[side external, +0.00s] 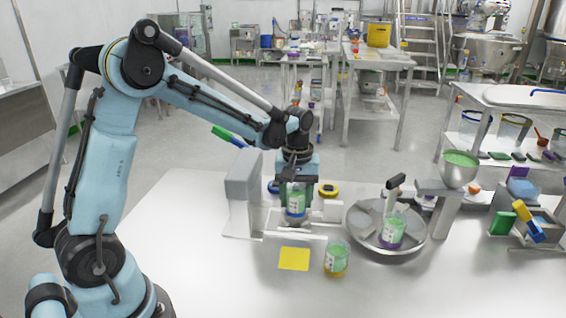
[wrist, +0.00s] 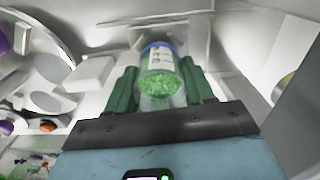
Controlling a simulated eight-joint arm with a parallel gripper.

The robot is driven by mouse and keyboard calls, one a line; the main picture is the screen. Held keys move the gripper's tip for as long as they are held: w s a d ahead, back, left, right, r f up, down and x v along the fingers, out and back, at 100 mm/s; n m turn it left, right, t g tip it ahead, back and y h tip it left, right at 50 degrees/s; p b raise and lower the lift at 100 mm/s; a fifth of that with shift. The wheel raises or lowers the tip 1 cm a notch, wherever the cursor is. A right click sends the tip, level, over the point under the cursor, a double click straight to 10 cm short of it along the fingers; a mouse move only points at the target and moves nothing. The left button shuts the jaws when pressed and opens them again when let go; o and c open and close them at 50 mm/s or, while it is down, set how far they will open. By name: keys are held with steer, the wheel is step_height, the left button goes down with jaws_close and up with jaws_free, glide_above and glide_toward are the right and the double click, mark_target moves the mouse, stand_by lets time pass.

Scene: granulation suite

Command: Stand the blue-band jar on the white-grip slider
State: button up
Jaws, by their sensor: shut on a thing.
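The blue-band jar (side external: 295,203), clear with green granules and a pale label, stands upright between the green fingers of my gripper (side external: 297,187). In the wrist view the jar (wrist: 160,82) sits between both fingers of my gripper (wrist: 159,68), its blue band at the far end. The jar is low over the pale rail assembly; I cannot tell whether its base touches it. A white block (side external: 331,209), which looks like the white grip of the slider, is just right of the jar; it also shows in the wrist view (wrist: 90,73). The slider's plate is mostly hidden.
A grey upright block (side external: 242,182) stands left of the jar. A yellow-band jar (side external: 336,258) and a yellow square (side external: 294,258) are in front. A round metal dish (side external: 412,240) with a purple-band jar (side external: 392,231) is to the right. The front left tabletop is clear.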

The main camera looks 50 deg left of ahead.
steer(key=shift+f, duration=0.9)
stand_by(1.2)
steer(key=o, duration=1.5)
steer(key=shift+r, duration=4.05)
steer(key=shift+f, duration=3.45)
steer(key=shift+r, duration=0.1)
